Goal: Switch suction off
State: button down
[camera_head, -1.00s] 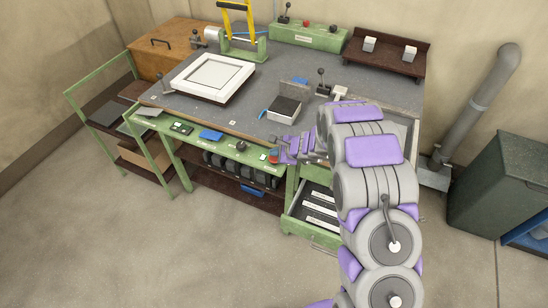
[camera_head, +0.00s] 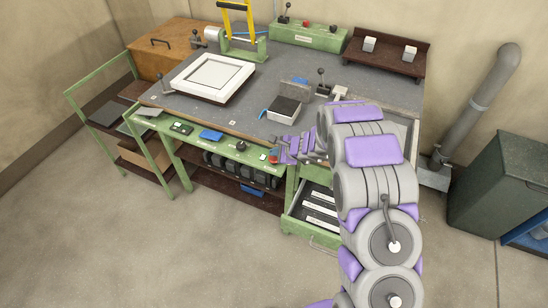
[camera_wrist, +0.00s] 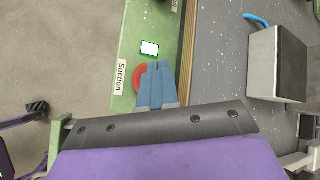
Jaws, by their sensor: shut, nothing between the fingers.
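The bench's green front rail (camera_wrist: 140,25) carries a "Suction" label (camera_wrist: 120,78), a white button in a green frame (camera_wrist: 149,48) and a round red button (camera_wrist: 138,76). In the head view the red button (camera_head: 273,157) and the white button (camera_head: 263,156) sit near the right end of the rail. My gripper (camera_wrist: 156,68) is shut and empty. Its blue fingertips lie over the red button and hide part of it. I cannot tell whether they touch or press it.
A grey block-shaped fixture (camera_head: 284,109) with a blue lever stands on the bench top near my gripper. A white square frame (camera_head: 211,76) lies farther left. An open drawer (camera_head: 316,205) is below my arm. The floor at front left is clear.

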aim_at(276, 159)
jog(key=shift+f+b, duration=0.55)
jog(key=shift+b, duration=0.3)
dwell(0.5)
jog(key=shift+r, duration=0.65)
jog(key=shift+p, duration=0.3)
jog(key=shift+r+p, duration=1.6)
jog(key=shift+r, duration=1.4)
